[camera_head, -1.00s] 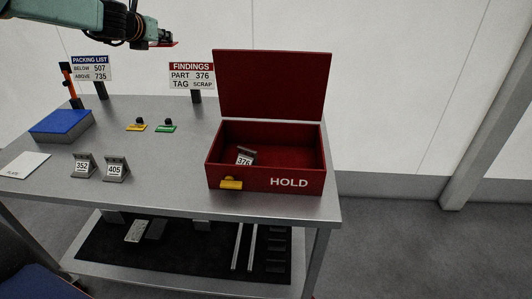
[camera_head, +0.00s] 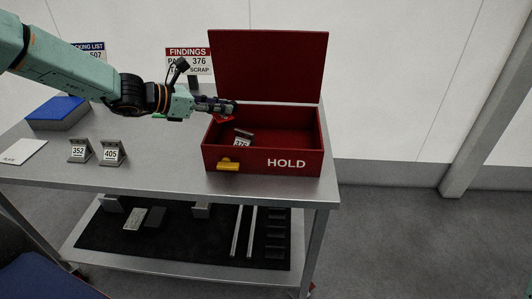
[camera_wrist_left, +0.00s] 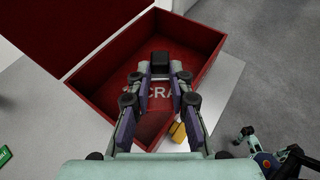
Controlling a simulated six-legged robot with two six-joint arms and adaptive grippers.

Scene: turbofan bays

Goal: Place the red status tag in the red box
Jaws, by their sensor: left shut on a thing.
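My left gripper (camera_head: 232,107) is over the left side of the open red box (camera_head: 296,161), shut on the red status tag (camera_head: 224,119). In the left wrist view, my left gripper (camera_wrist_left: 161,74) has its fingertips at the tag's dark grip (camera_wrist_left: 160,57). The red plate with white letters (camera_wrist_left: 158,92), partly hidden by the fingers, lies in front of the box interior. The box reads HOLD and its lid (camera_head: 268,66) stands up. A grey part marked 376 (camera_head: 243,138) leans inside at the front left. What seems to be my right gripper shows small at the wrist view's lower right.
A yellow latch (camera_head: 228,165) sits on the box front. Grey parts 352 (camera_head: 79,151) and 405 (camera_head: 111,153), a blue block (camera_head: 57,112) and a white plate (camera_head: 20,152) stand left. The findings sign (camera_head: 188,59) is behind my arm. Tabletop (camera_head: 150,172) before the box is clear.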

